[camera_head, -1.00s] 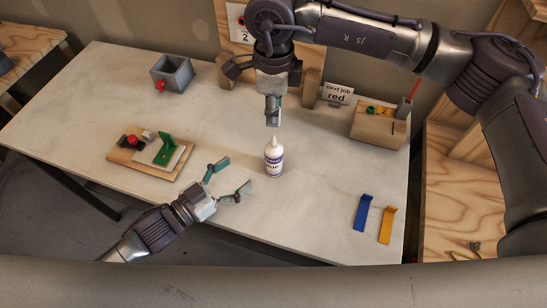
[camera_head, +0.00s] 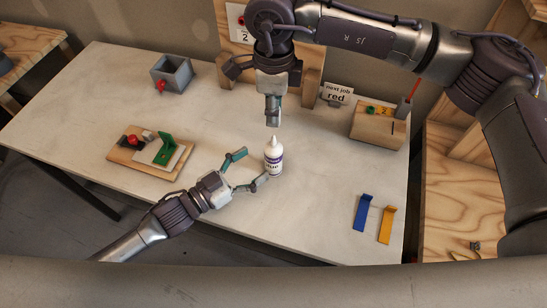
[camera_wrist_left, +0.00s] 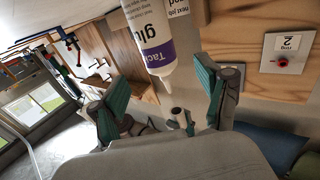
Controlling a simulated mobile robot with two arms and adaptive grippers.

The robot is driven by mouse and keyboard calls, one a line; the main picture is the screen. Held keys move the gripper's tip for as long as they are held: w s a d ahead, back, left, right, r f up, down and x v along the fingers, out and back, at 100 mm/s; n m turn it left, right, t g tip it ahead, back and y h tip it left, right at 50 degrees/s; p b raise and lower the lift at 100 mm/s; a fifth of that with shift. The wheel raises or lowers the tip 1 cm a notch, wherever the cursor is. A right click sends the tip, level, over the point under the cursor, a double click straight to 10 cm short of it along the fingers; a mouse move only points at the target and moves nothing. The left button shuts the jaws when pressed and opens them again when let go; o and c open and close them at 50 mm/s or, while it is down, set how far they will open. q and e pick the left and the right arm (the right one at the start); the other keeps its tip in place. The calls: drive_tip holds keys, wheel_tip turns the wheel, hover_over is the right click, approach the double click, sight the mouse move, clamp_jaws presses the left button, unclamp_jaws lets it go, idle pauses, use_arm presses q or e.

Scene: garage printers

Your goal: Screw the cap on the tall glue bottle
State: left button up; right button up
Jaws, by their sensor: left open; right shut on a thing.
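The white glue bottle (camera_head: 273,157) with a purple label band stands upright on the table, its tapered tip up. My left gripper (camera_head: 250,168) is open at the bottle's left side, fingers pointing towards it. In the left wrist view, which is upside down, the bottle (camera_wrist_left: 150,35) shows between the open fingers, its tip downward in the picture.
A wooden board with a green bracket (camera_head: 165,150) lies at left. A grey bin (camera_head: 172,73) stands at the back. A wooden organiser (camera_head: 378,128) is at the right, with blue (camera_head: 362,213) and yellow (camera_head: 387,225) brackets in front. The table around the bottle is clear.

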sight(266, 156)
use_arm(q)
drive_tip(key=x, duration=0.6)
drive_tip(key=shift+w+d, duration=0.2)
drive_tip(key=shift+d, duration=0.1)
clamp_jaws()
